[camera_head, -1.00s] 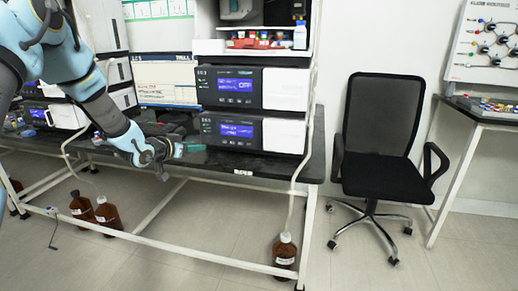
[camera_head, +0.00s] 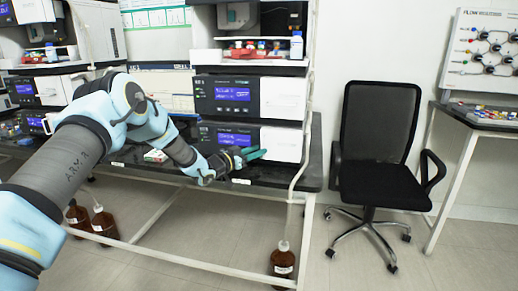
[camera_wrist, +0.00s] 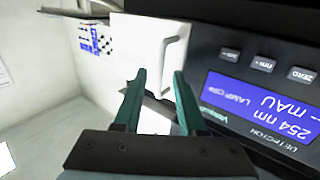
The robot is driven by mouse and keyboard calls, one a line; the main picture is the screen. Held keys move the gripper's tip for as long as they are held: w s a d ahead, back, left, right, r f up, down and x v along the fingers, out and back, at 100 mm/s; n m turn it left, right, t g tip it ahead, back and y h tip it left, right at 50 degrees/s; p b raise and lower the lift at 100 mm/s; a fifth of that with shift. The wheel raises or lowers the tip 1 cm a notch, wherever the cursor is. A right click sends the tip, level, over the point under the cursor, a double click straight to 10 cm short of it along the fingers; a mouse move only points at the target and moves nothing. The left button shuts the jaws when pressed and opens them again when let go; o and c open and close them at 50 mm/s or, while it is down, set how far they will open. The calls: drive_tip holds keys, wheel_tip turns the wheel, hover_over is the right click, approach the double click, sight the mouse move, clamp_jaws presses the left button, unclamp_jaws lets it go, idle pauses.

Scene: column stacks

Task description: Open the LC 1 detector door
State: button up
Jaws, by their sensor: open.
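The detector (camera_head: 230,135) is the lower black module of the right stack, with a lit blue display. Its white door (camera_head: 281,143) is at the right of its front and looks closed. In the wrist view, turned upside down, the detector's display (camera_wrist: 262,105) reads 254 nm. The white door (camera_wrist: 125,60) fills the upper middle there, with a white bar handle (camera_wrist: 180,42). My gripper (camera_head: 254,155) has teal fingers and is open at the door's left side. In the wrist view its fingertips (camera_wrist: 160,80) point toward the handle, with nothing held. Contact with the handle cannot be told.
A similar black module (camera_head: 235,95) sits directly above. The dark bench top (camera_head: 265,175) runs close below my gripper. A pale bench post (camera_head: 309,120) stands right of the door. A black office chair (camera_head: 380,150) is further right. Brown bottles (camera_head: 283,260) stand on the floor.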

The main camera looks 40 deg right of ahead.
drive_tip(key=shift+d, duration=0.65)
clamp_jaws()
idle(1.0)
